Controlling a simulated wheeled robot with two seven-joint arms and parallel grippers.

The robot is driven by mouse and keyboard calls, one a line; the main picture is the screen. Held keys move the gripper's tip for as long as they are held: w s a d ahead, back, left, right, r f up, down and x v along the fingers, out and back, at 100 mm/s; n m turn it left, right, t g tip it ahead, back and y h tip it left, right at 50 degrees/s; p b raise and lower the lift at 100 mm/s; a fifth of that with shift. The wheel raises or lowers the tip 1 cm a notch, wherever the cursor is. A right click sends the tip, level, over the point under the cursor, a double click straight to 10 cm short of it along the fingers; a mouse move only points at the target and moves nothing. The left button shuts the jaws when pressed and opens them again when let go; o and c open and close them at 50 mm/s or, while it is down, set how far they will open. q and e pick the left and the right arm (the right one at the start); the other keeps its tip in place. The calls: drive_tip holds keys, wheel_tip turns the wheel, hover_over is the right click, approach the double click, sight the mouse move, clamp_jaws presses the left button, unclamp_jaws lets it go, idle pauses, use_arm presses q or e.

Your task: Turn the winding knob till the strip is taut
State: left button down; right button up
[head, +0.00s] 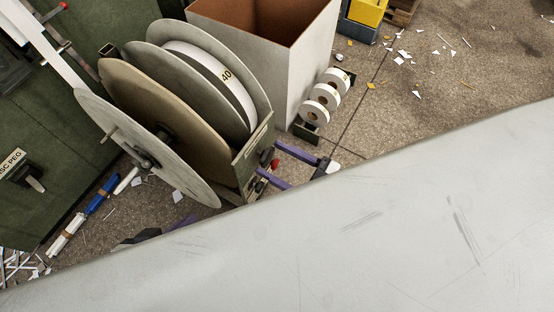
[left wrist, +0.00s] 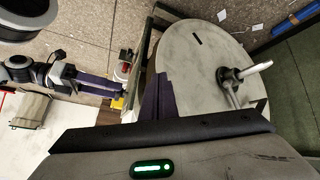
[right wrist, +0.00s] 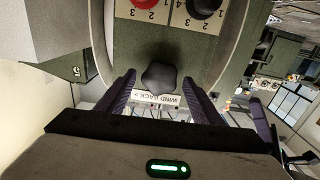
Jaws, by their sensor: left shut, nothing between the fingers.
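In the right wrist view a dark lobed knob (right wrist: 160,78) sits above a small plate reading "WIND BACK". My right gripper's purple fingers (right wrist: 160,98) stand apart, one on each side of the knob; I cannot tell whether they touch it. In the head view my right gripper (head: 268,161) is at the reel stand's end. A white strip roll marked 40 (head: 235,90) sits between the reel's discs; I cannot make out how tight the strip is. My left gripper (left wrist: 158,100) is shut and empty by the pale front disc (left wrist: 205,60); it partly shows in the head view (head: 185,221).
A rod and hub (left wrist: 240,74) stick out from the front disc. A tall open box (head: 250,70) and small white rolls (head: 322,96) stand beyond the reel. A green cabinet (head: 50,150) is at the left. Paper scraps litter the floor. A pale scratched surface hides the head view's lower right.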

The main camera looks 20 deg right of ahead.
drive_tip(key=c, duration=0.9)
drive_tip(key=shift+m+p, duration=0.3)
drive_tip(key=shift+m, duration=0.5)
use_arm(q)
drive_tip(key=shift+a, duration=0.1)
use_arm(e)
drive_tip(key=o, duration=1.1)
drive_tip(key=shift+s+d, duration=0.25)
drive_tip(key=shift+s, duration=0.05)
use_arm(q)
drive_tip(key=shift+s+a+r+n+t+p, duration=0.1)
drive_tip(key=shift+a+r+n+t+p, duration=0.35)
drive_tip(key=shift+p, duration=0.4)
use_arm(e)
drive_tip(key=v, duration=0.9)
drive_tip(key=shift+s+d, duration=0.15)
drive_tip(key=shift+s, duration=0.1)
